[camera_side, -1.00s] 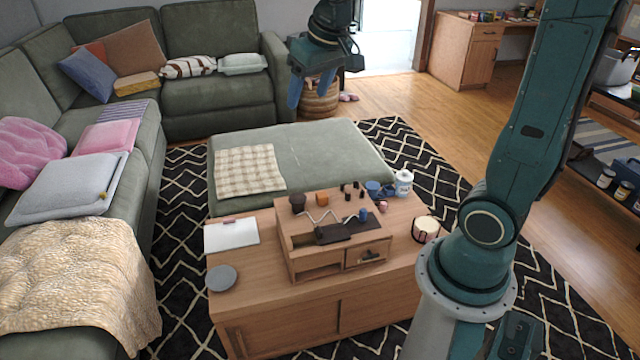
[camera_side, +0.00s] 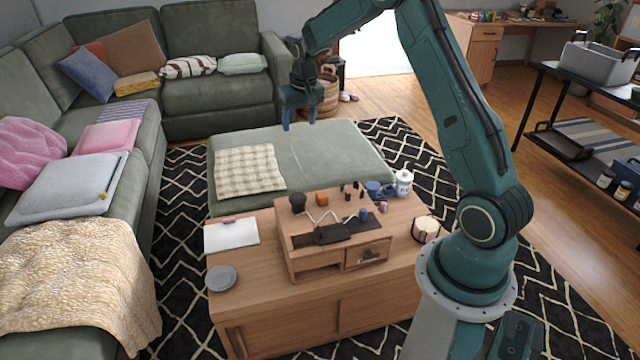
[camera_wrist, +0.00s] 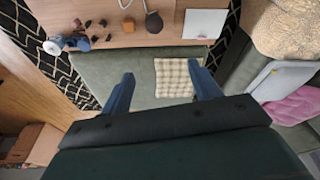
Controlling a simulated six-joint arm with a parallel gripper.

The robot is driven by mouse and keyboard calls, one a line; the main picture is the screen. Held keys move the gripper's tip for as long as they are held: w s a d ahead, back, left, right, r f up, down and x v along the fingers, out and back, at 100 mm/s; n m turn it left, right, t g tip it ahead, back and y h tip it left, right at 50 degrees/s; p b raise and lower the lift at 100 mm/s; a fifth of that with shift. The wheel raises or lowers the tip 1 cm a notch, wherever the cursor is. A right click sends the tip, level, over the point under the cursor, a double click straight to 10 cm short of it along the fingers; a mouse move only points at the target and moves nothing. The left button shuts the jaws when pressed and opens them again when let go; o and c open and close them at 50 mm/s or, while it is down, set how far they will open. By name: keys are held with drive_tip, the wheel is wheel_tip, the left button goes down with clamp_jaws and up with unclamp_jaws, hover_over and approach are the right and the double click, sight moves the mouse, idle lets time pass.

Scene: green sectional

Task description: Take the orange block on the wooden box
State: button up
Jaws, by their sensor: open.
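The orange block (camera_side: 322,199) sits on top of the wooden box (camera_side: 300,262), near its back edge, just right of a dark cup. It also shows in the wrist view (camera_wrist: 128,25), beside the same dark cup. My gripper (camera_side: 299,127) is open and empty, fingers pointing down, high above the green ottoman and behind the box. In the wrist view my two blue fingers (camera_wrist: 162,90) are wide apart, with only the ottoman and checked cloth beyond them.
The dark cup (camera_side: 298,202) stands close to the block. A black case (camera_side: 332,233), a white cable and several small dark pieces share the box top. A white jar (camera_side: 404,183) and blue mugs (camera_side: 374,188) stand to the right. A notepad (camera_side: 232,234) lies left.

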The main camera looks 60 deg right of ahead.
drive_tip(key=d+f+m, duration=0.1)
drive_tip(key=d+f, duration=0.3)
drive_tip(key=f, duration=0.3)
drive_tip(key=s+d+f, duration=0.1)
drive_tip(key=d+f, duration=0.3)
drive_tip(key=f, duration=0.3)
drive_tip(key=d+f+m+g, duration=0.1)
drive_tip(key=d+f, duration=0.3)
drive_tip(key=f, duration=0.4)
drive_tip(key=shift+s+m, duration=0.3)
drive_tip(key=shift+s, duration=0.05)
drive_tip(key=shift+d+f, duration=0.1)
drive_tip(key=shift+f, duration=0.05)
hover_over(322, 195)
drive_tip(key=shift+s+f, duration=0.2)
drive_tip(key=shift+f, duration=1.9)
drive_tip(key=shift+s+f, duration=0.15)
drive_tip(key=shift+f, duration=1.9)
drive_tip(key=shift+f, duration=0.2)
drive_tip(key=shift+w+f, duration=0.15)
drive_tip(key=shift+f, duration=1.05)
drive_tip(key=shift+w+f, duration=0.15)
drive_tip(key=shift+f, duration=1.05)
